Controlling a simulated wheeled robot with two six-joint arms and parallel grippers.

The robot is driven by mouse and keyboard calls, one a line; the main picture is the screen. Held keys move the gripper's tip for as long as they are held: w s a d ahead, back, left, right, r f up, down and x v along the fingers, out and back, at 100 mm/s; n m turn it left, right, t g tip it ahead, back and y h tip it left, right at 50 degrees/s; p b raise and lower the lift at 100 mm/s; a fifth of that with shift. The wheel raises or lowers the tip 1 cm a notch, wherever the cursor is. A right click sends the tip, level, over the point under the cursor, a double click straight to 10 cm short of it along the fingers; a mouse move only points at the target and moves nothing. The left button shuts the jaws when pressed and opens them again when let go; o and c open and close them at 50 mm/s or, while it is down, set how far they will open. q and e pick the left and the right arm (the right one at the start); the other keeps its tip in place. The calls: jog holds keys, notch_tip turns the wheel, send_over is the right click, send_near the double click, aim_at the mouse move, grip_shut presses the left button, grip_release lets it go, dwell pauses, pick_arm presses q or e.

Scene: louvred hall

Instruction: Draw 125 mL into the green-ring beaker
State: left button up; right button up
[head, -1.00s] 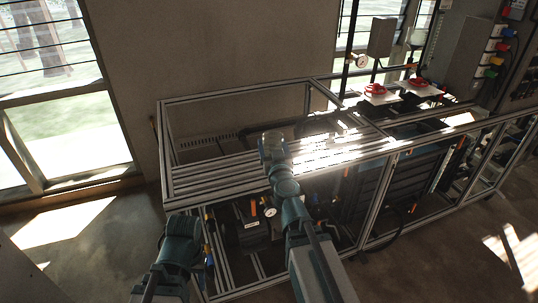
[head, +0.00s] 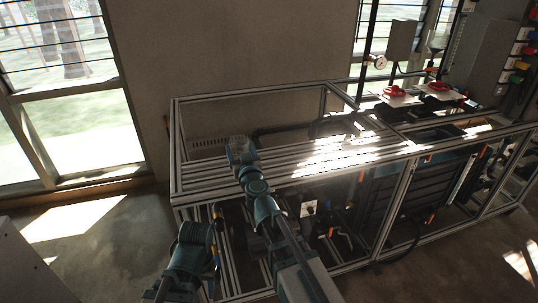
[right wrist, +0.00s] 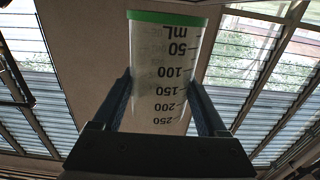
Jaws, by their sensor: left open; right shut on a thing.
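The green-ring beaker (right wrist: 165,65) is clear, with a green band at one end and a black mL scale from 50 to 250, upside down in the right wrist view. My right gripper (right wrist: 160,85) is shut on it, one dark finger on each side. In the head view the beaker (head: 238,141) is small and pale, held over the left part of the frame bench. I cannot make out any liquid in it. My left gripper (head: 216,222) is low at the bench's front left corner, apart from the beaker; its fingers are hard to see, and it looks empty.
Two red valve handles (head: 394,91) sit on pale plates at the bench's back right, near a round gauge (head: 379,61). The metal frame bench (head: 290,183) has open rails and upright posts. Bright sun glare covers its middle slats. Floor is free at the left.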

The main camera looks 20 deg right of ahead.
jog(key=w+d+f+b, duration=0.1)
jog(key=w+d, duration=0.1)
jog(key=d, duration=0.1)
jog(key=w+d+f+b, duration=0.2)
jog(key=d, duration=0.2)
jog(key=w+d+f+b, duration=0.2)
jog(key=d, duration=0.2)
jog(key=shift+w+d, duration=0.25)
jog(key=shift+r, duration=0.1)
jog(key=o, duration=0.9)
jog(key=shift+f, duration=0.2)
jog(key=o, duration=0.4)
jog(key=shift+c, duration=0.2)
jog(key=shift+r, duration=0.1)
